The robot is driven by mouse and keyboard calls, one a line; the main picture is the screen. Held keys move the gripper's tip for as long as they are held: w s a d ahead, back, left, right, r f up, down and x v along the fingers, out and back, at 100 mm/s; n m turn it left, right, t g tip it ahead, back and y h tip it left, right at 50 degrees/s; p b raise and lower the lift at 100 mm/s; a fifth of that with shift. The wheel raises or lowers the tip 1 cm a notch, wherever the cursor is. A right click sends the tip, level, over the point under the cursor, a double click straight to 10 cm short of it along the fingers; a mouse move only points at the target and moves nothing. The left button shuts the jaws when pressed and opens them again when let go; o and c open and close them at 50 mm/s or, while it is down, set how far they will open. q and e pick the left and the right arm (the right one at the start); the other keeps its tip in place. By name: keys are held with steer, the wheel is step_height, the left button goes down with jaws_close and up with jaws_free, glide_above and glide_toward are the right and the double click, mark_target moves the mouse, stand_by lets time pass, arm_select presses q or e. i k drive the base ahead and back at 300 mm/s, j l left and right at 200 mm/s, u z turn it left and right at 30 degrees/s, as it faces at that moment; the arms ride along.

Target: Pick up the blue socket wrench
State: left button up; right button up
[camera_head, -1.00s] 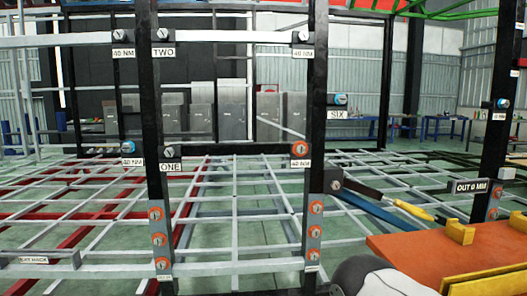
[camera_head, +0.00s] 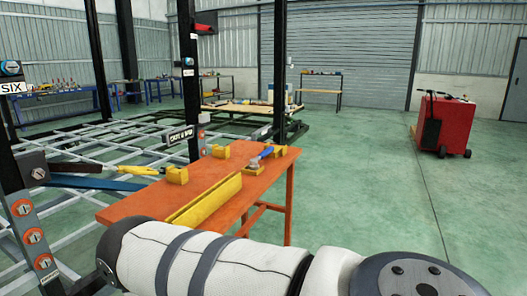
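A small tool with a blue part (camera_head: 262,154) lies on the far end of the orange table (camera_head: 225,168), close to a yellow block. It is too small to tell surely whether it is the blue socket wrench. A long blue bar (camera_head: 98,183) shows at the left, beside a tool with a yellow handle (camera_head: 138,170); I cannot tell what the bar is. A thick white link of one of my arms crosses the bottom of the view. Neither of my grippers is in view.
Yellow blocks (camera_head: 177,175) and a long yellow bar (camera_head: 205,200) are on the orange table. Black posts and the grey chassis grid (camera_head: 90,150) fill the left. A red cart (camera_head: 445,124) stands at the right. The green floor (camera_head: 365,165) between is clear.

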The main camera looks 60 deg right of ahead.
mark_target(253, 166)
steer(key=z, duration=2.1)
steer(key=i+l+u, duration=1)
steer(key=l, duration=0.2)
steer(key=k+j, duration=0.05)
